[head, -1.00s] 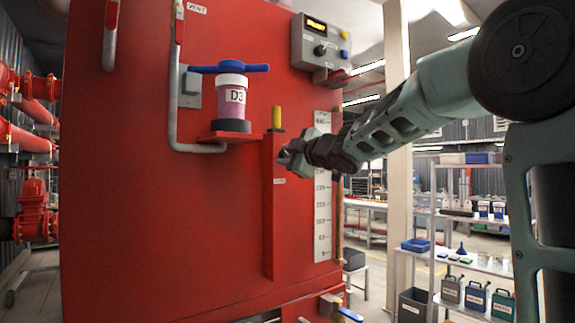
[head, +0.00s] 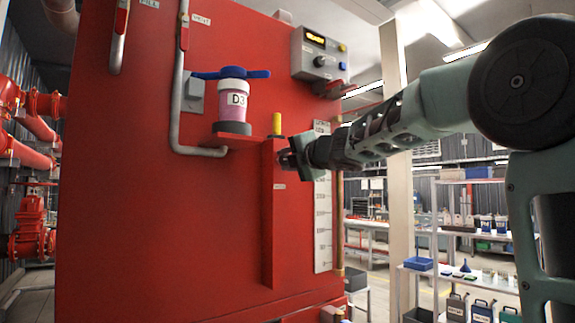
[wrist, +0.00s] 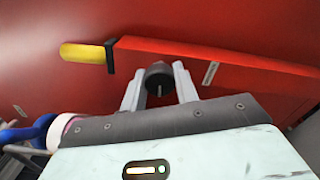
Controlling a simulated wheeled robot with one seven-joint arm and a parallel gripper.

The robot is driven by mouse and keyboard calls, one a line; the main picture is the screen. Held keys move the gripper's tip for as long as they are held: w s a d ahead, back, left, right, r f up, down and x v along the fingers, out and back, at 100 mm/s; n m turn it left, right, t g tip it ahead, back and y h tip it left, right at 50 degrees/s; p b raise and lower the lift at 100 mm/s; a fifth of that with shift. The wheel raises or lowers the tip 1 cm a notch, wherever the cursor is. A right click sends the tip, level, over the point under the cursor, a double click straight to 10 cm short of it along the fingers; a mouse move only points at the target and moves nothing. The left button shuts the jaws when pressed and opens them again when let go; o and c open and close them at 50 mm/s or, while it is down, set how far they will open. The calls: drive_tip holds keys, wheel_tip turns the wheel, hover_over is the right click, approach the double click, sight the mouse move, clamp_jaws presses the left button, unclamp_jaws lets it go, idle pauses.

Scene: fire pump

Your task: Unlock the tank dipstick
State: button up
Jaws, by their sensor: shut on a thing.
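The tank dipstick's yellow handle (head: 277,124) stands upright at the top of a narrow red housing (head: 273,230) on the front of the red tank (head: 150,220). In the wrist view the yellow handle (wrist: 82,52) lies at the left end of the housing (wrist: 240,75). A dark round knob (wrist: 159,74) with a slot line sits on the housing below the handle. My gripper (head: 286,159) is at the upper part of the housing. In the wrist view its two fingers (wrist: 157,84) are closed on the knob, one on each side. In the head view my gripper hides the knob.
A grey control box (head: 322,53) is above right. A white level scale (head: 322,210) runs beside the housing. Shelves (head: 465,270) stand at the right.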

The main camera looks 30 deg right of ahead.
drive_tip(key=shift+n, duration=0.5)
drive_tip(key=o, duration=1)
